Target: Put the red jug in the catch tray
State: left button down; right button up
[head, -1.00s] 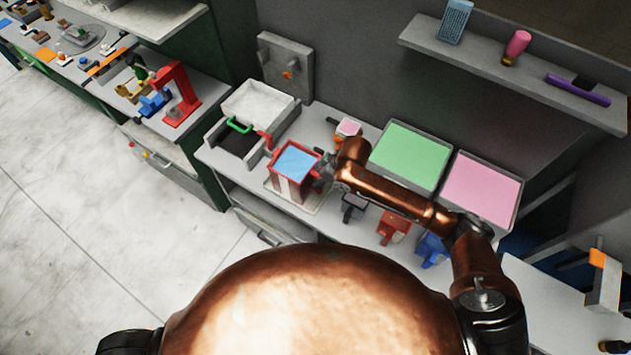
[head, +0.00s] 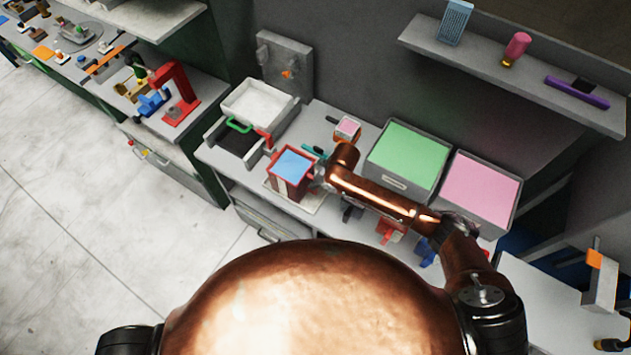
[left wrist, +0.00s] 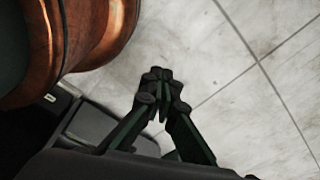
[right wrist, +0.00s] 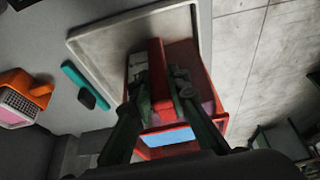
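The red jug (head: 282,187), with a blue surface inside its open top, is upright on the counter at mid-left. In the right wrist view its red handle (right wrist: 160,70) lies between my right fingers (right wrist: 162,92), which appear closed on both sides of it. The right gripper is mostly hidden in the head view. The shallow pale catch tray (right wrist: 85,42) is under or just beside the jug; its raised rim shows. I cannot tell whether the jug touches its floor. My left gripper (left wrist: 163,82) is shut and empty above the floor, outside the head view.
A teal item (right wrist: 78,75) lies beside the tray. A box with a green handle (head: 238,125) is on the left.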

jog(key=o, duration=0.5)
jog(key=shift+w, duration=0.15)
jog(key=shift+c, duration=0.2)
jog(key=shift+r, duration=0.2)
pick_arm(q)
jog(key=shift+w+f+b, duration=0.5)
jog(key=shift+w+b, duration=0.05)
jog(key=shift+w, duration=0.2)
pick_arm(e)
jog(key=v, duration=1.2)
pick_arm(q)
jog(key=shift+s, duration=0.1)
pick_arm(e)
jog(key=shift+f, duration=0.1)
